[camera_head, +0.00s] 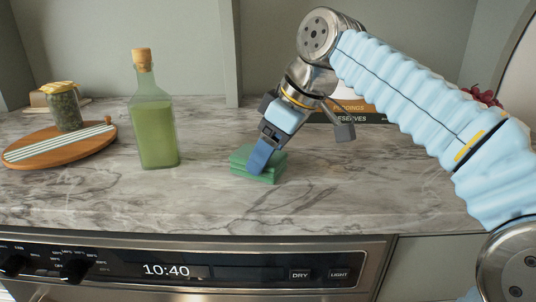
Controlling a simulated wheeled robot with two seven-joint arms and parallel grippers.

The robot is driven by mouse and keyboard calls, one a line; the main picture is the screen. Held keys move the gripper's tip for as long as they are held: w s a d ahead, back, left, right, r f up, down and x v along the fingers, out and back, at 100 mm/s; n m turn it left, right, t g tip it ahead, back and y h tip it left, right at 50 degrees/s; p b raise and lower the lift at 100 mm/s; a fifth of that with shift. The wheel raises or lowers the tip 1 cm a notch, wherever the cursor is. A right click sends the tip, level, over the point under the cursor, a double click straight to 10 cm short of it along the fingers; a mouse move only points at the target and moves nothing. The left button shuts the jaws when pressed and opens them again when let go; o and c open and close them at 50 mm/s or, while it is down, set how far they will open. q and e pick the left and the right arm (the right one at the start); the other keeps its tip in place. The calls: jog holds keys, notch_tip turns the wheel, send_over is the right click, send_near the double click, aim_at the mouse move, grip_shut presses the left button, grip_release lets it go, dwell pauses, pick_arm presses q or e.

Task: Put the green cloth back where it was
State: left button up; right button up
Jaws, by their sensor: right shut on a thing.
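The green cloth (273,170) is a small folded stack on the marble counter, right of the green bottle. My right gripper (262,158) reaches down to it from above, its blue fingers shut on the cloth. The cloth appears to rest on the counter or just above it; the exact gap cannot be told. The fingers hide part of its top. My left gripper is not in view.
A corked green glass bottle (155,125) stands left of the cloth. A round wooden board (60,146) and a jar (64,108) are at the far left. Books (365,112) lie behind my right arm. The oven panel (190,269) runs along the front. The counter (215,205) between is clear.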

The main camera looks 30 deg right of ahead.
jog(key=o, duration=1.5)
jog(key=shift+f, duration=0.25)
jog(key=p+v, duration=0.1)
jog(key=v, duration=1.1)
jog(key=shift+r, duration=0.1)
